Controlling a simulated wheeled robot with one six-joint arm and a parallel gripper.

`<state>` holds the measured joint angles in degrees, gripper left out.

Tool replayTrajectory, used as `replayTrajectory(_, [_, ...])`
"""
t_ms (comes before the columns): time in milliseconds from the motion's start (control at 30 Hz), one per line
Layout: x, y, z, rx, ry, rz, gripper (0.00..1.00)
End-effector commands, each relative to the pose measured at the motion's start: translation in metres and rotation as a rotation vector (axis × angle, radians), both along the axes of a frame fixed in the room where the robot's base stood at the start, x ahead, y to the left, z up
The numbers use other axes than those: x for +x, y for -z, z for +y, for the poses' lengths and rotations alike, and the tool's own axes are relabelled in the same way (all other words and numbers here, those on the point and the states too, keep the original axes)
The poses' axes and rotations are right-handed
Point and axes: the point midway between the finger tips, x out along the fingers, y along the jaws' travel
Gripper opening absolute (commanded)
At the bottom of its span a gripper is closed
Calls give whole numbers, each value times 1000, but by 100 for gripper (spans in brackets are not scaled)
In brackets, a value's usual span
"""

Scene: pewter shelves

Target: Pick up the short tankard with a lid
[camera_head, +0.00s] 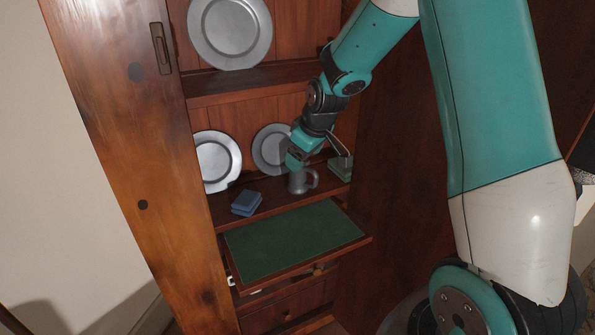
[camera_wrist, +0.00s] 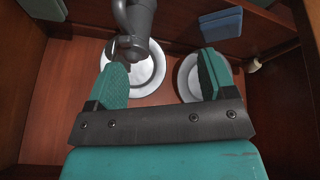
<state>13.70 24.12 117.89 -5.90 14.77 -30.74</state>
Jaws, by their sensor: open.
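A grey metal tankard (camera_head: 297,184) stands upright on the middle shelf in the head view, its handle to the right. My gripper (camera_head: 296,158) is directly above it and covers its top, so I cannot tell whether it has a lid. In the wrist view the tankard (camera_wrist: 141,18) shows at the top, cut off by the frame edge, nearer the left finger. My gripper (camera_wrist: 162,66) has its two green finger pads wide apart, with nothing held between them. I cannot tell whether a finger touches the tankard.
Pewter plates lean at the back, one left (camera_head: 217,162) and one behind my gripper (camera_head: 270,148). A blue box (camera_head: 246,202) lies left and a green box (camera_head: 341,169) right on the shelf. A green-topped pull-out board (camera_head: 292,242) juts out below. The cabinet door (camera_head: 130,120) stands at left.

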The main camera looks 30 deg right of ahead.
Motion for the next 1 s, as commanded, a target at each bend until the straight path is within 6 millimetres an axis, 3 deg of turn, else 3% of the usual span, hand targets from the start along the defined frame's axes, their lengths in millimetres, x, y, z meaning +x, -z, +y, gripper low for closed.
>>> replayTrajectory(100, [11, 12, -30, -44, 22, -11, 77])
replayTrajectory(200, [17, 22, -40, -59, 26, -15, 77])
replayTrajectory(700, [41, 82, -41, -61, 22, -16, 77])
replayTrajectory(1000, [43, 86, -41, -61, 24, -17, 77])
